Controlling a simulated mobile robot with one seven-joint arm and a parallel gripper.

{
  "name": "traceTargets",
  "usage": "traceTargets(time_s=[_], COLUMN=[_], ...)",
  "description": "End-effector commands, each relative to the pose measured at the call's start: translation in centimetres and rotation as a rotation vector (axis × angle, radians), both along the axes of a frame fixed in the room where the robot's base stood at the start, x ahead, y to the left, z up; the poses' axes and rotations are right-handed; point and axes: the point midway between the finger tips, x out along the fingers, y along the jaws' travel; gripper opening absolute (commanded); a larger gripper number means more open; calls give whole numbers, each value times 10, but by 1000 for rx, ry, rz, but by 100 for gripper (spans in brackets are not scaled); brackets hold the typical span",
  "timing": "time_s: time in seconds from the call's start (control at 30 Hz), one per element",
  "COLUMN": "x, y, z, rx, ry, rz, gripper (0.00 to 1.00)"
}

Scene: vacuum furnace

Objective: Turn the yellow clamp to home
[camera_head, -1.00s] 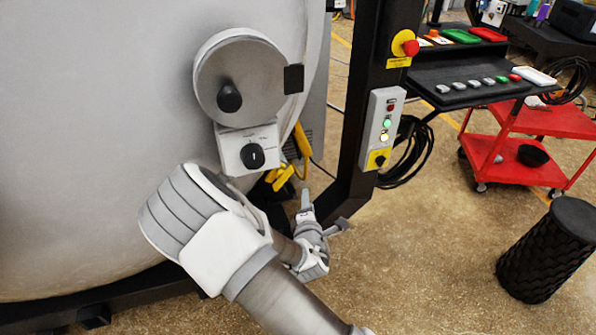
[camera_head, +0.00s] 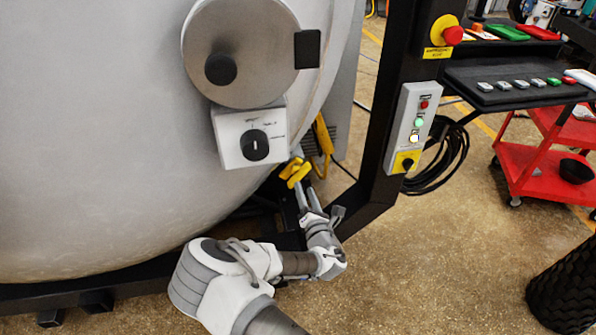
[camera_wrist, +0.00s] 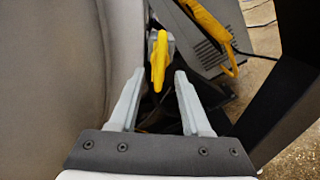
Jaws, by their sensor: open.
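The yellow clamp (camera_head: 295,171) sits low at the right edge of the large grey furnace door, below the white dial box. In the wrist view the clamp (camera_wrist: 159,60) stands nearly upright, just beyond the fingertips and roughly between their lines. My gripper (camera_wrist: 157,75) is open, with one finger on each side and nothing between them. In the head view my gripper (camera_head: 304,188) reaches up from below, close to the clamp; its fingertips partly overlap the clamp's surroundings, so contact is hard to tell there.
A white box with a black dial (camera_head: 254,146) and a round metal disc (camera_head: 238,50) are above the clamp. A yellow handle (camera_wrist: 210,25) is beyond it to the right. A black frame post (camera_head: 395,110) with a control box (camera_head: 414,118) stands to the right. Open floor lies below.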

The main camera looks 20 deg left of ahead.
Motion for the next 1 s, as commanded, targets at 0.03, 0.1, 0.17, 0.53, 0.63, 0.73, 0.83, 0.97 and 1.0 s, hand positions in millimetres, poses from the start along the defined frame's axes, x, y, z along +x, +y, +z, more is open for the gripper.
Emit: traceTargets(time_s=[0.03,0.1,0.17,0.53,0.63,0.73,0.83,0.97,1.0], x=[10,23,33,79,84,87,87,87,87], y=[6,14,20,48,51,53,53,53,53], z=[-1,-1,-1,-1,0,0,0,0,0], rx=[3,3,3,1,1,1,0,0,1], ry=[-2,-1,-1,0,0,0,1,1,1], rz=[1,0,2,-1,-1,-1,-1,-1,-1], gripper=[48,48,48,48,48,48,48,48,44])
